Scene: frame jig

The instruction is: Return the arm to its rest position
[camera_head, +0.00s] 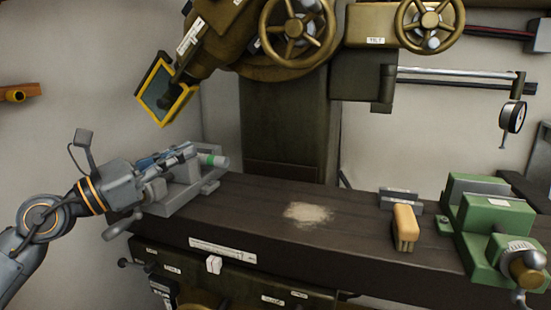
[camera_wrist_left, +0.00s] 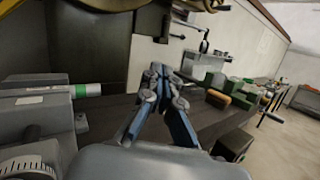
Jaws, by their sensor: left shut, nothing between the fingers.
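My left gripper (camera_head: 186,153) comes in from the left at the left end of the dark machine table (camera_head: 345,235). Its fingers are together with nothing between them, and in the left wrist view the closed fingertips (camera_wrist_left: 160,72) point away over the table. In the head view the gripper overlaps a grey vise (camera_head: 192,196), which also shows in the left wrist view (camera_wrist_left: 35,112). A light cylinder with a green band (camera_head: 213,160) sits at this vise, just past the fingertips in the picture; I cannot tell any contact. My right gripper is out of view.
A pale dust patch (camera_head: 307,213) lies mid-table. A tan-topped brush or block (camera_head: 405,222) and a green vise (camera_head: 490,215) stand to the right. A yellow-framed guard (camera_head: 165,92) hangs above my left gripper. A dial gauge (camera_head: 513,117) hangs at upper right.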

